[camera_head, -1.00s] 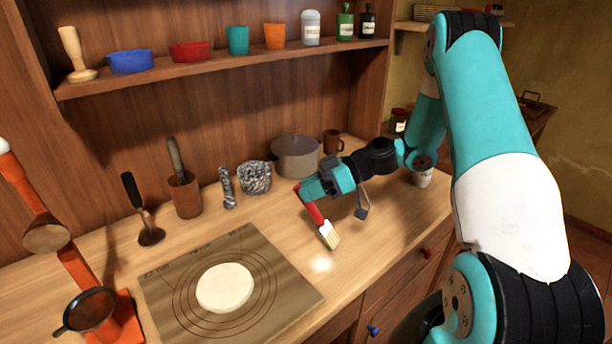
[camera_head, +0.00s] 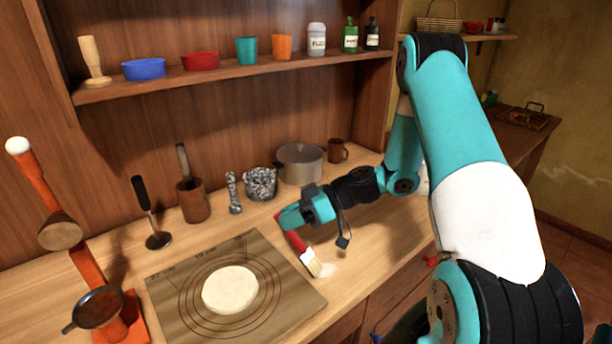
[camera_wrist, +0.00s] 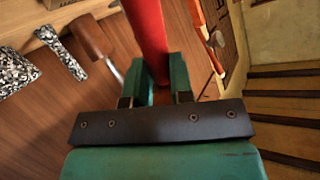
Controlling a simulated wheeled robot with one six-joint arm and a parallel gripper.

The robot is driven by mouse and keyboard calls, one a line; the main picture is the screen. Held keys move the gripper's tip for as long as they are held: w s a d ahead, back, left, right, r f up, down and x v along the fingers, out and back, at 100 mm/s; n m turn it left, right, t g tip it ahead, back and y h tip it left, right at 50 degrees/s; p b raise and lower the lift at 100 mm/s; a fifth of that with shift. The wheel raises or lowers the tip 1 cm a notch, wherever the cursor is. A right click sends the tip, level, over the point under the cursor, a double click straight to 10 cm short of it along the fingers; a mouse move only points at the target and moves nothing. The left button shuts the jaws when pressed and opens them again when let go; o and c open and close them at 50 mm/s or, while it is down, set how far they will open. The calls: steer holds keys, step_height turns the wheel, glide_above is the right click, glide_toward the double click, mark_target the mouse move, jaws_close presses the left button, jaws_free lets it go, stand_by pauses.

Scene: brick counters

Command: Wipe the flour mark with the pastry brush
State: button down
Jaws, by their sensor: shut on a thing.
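The pastry brush (camera_head: 309,262) has a red handle and pale bristles. My gripper (camera_head: 283,221) is shut on its red handle, which also shows between the fingers in the wrist view (camera_wrist: 148,45). The brush tilts down to the right, bristles low at the counter. The flour mark (camera_head: 329,269) is a faint white patch on the wooden counter, just right of the bristles. The bristles overlap its left side in the picture; I cannot tell whether they touch the counter.
A mat (camera_head: 297,302) with a round of dough (camera_head: 230,290) lies left of the brush. A grey pot (camera_head: 299,163), a brown mug (camera_head: 337,151) and a mortar (camera_head: 193,203) stand along the back. An orange stand (camera_head: 131,317) is at the left. Counter right of the mark is clear.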

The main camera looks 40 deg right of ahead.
steer(key=shift+a, duration=0.45)
steer(key=shift+s+r, duration=0.1)
steer(key=shift+s, duration=0.15)
steer(key=shift+s+d+p, duration=0.25)
steer(key=shift+d+p, duration=0.15)
steer(key=shift+d, duration=0.2)
steer(key=d, duration=0.6)
steer(key=shift+s+a+b, duration=0.15)
steer(key=shift+s+a, duration=0.05)
steer(key=shift+a, duration=1)
steer(key=shift+s+a+b, duration=0.2)
steer(key=shift+s+a, duration=0.05)
steer(key=shift+a, duration=0.95)
steer(key=shift+s+a+b, duration=0.15)
steer(key=shift+s+a, duration=0.05)
steer(key=shift+a, duration=1)
step_height(320, 180, up, 8)
steer(key=p, duration=0.4)
